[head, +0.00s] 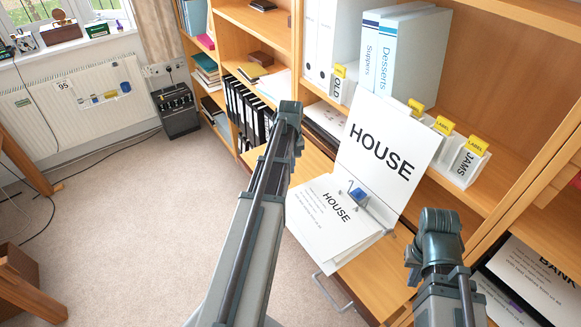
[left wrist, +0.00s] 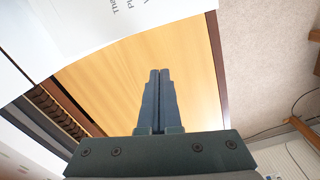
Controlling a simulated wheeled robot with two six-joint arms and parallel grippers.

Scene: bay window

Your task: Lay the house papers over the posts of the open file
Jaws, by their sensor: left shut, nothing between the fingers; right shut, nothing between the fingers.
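The open file lies on the wooden ledge in the head view, its white cover (head: 372,148) marked HOUSE standing up at the back. The house papers (head: 318,222), white sheets also headed HOUSE, lie on the file's base, in front of the blue-and-metal post mechanism (head: 357,193). I cannot tell whether the posts pass through the sheets. A printed white sheet (left wrist: 110,25) shows at upper left in the left wrist view. My left gripper (left wrist: 159,75) is shut and empty over bare ledge beside it. My right gripper (head: 440,225) is shut and empty, right of the file.
Label-tagged holders, OLD (head: 342,83) and JAMS (head: 467,162), stand on the shelf behind the file. White binders (head: 378,50) stand there too. Sheets marked BANK (head: 535,275) lie at lower right. The carpet (head: 130,215) at left is mostly clear.

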